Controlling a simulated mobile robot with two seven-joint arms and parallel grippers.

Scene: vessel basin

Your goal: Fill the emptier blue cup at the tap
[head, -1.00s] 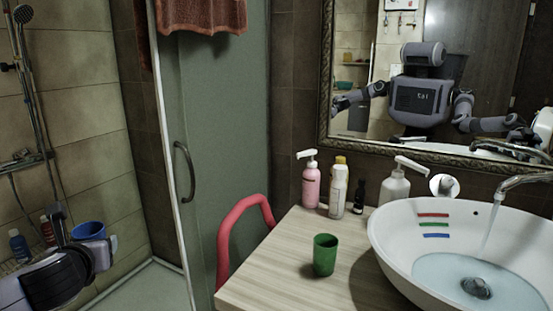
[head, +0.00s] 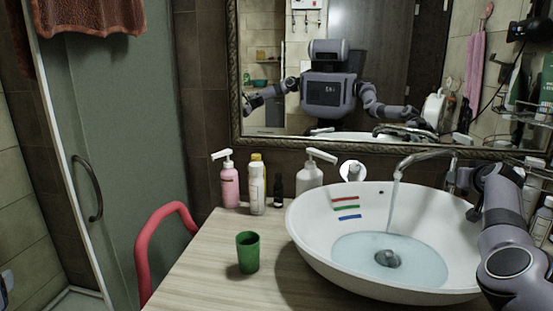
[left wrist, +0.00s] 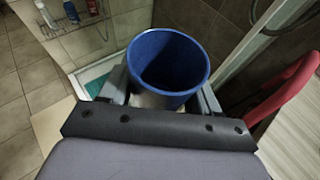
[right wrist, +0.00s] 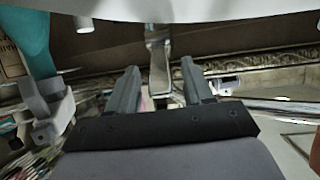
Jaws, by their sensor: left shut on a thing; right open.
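My left gripper (left wrist: 162,92) is shut on a blue cup (left wrist: 168,50) in the left wrist view. The cup's mouth faces the camera; its inside is dark and I see no water in it. My right gripper (right wrist: 160,88) is open in the right wrist view, with a metal bar, seemingly part of the tap (right wrist: 158,62), just beyond and between its fingers. In the head view, the tap (head: 425,156) pours a thin stream into the white basin (head: 310,225), which holds water. My right arm stands right of the tap. No second blue cup shows.
A green cup (head: 248,252) stands on the wooden counter (head: 205,275), left of the basin. A pink pump bottle (head: 230,187), a white bottle (head: 257,190) and a soap dispenser (head: 309,177) line the back. A red chair (head: 150,235) stands beside the counter.

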